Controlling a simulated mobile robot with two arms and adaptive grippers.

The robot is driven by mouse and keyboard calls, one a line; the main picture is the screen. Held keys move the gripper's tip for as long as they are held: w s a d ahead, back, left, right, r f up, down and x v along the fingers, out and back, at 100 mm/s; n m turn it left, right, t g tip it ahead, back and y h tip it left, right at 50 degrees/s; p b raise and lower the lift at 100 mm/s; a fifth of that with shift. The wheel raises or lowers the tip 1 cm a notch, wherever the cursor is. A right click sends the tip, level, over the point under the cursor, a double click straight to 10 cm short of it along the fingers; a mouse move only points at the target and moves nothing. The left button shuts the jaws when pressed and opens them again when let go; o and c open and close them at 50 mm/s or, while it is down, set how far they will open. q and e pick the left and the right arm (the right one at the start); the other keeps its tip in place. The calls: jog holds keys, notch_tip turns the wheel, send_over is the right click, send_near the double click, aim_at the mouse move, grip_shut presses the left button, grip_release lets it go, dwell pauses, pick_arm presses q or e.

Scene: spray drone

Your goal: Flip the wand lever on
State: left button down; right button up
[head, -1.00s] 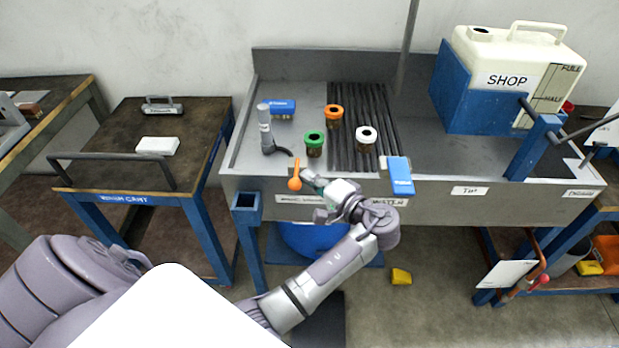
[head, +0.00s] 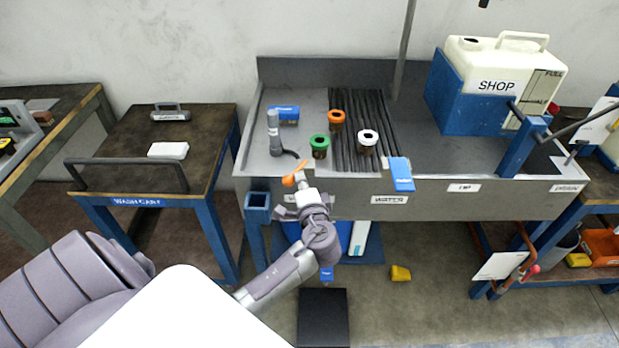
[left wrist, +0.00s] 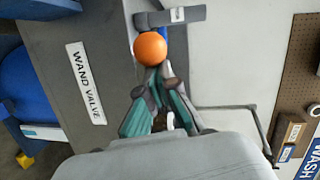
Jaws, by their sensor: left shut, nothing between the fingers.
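The wand lever has an orange handle (head: 294,178) at the sink's front edge, above the left end of the front panel. In the head view it slants, its rounded end toward the lower left. In the left wrist view its end is an orange ball (left wrist: 150,48) beside the "WAND VALVE" label (left wrist: 86,83). My left gripper (head: 301,184) is shut and empty, with its fingertips (left wrist: 152,72) right at the ball. I cannot tell whether they touch. The lever's pivot is partly hidden. My right gripper is not in view.
A wash cart (head: 220,150) stands left. A SHOP jug (head: 500,75) sits at the right. A blue post (head: 258,208) stands near my gripper.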

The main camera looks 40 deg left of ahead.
pick_arm(q)
jog(key=a+m+t+h, duration=0.2)
jog(key=m+h, duration=0.1)
jog(key=shift+s+t+p, duration=0.3)
jog(key=shift+s+a+m+t+h, duration=0.1)
jog(key=shift+a+m+t+h, duration=0.25)
jog(key=shift+h, duration=0.25)
jog(key=shift+w+a+m+t+h, duration=0.2)
jog(key=shift+a+m+t+h, duration=0.3)
jog(key=shift+a+m+h, duration=0.6)
jog(key=shift+w+a+m+t+h, duration=0.15)
jog(key=shift+a+m+t+h, duration=0.3)
jog(key=shift+a+m+h, duration=0.65)
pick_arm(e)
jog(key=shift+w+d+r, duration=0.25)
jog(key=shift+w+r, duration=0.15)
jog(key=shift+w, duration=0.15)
pick_arm(q)
jog(key=shift+n, duration=0.35)
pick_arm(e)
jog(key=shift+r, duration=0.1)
